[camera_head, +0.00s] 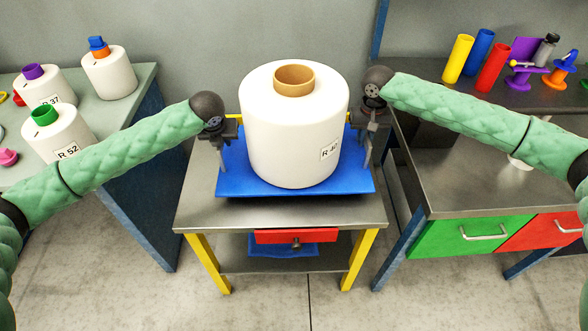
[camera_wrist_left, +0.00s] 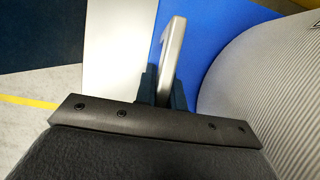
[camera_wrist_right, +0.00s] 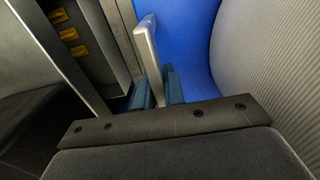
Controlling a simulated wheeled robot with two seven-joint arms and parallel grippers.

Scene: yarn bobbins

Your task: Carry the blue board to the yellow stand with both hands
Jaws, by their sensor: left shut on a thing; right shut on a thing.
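The blue board (camera_head: 295,189) is at the yellow stand, over its grey metal top (camera_head: 280,215) and between its yellow legs (camera_head: 208,262). I cannot tell whether the board touches the top. A large white bobbin (camera_head: 290,140) labelled R 40, with a tan core, stands upright on the board. My left gripper (camera_head: 220,140) is shut on the board's left metal handle (camera_wrist_left: 170,60). My right gripper (camera_head: 368,130) is shut on its right metal handle (camera_wrist_right: 147,55). The board's blue surface also shows in the left wrist view (camera_wrist_left: 205,35) and the right wrist view (camera_wrist_right: 185,30).
A left table (camera_head: 125,105) holds several white bobbins, among them R 52 (camera_head: 57,135) and R 37. A right workbench (camera_head: 450,190) has green and red drawers and coloured tubes (camera_head: 492,67) on its shelf. Under the stand's top are a red drawer (camera_head: 297,237) and another blue board (camera_head: 284,248).

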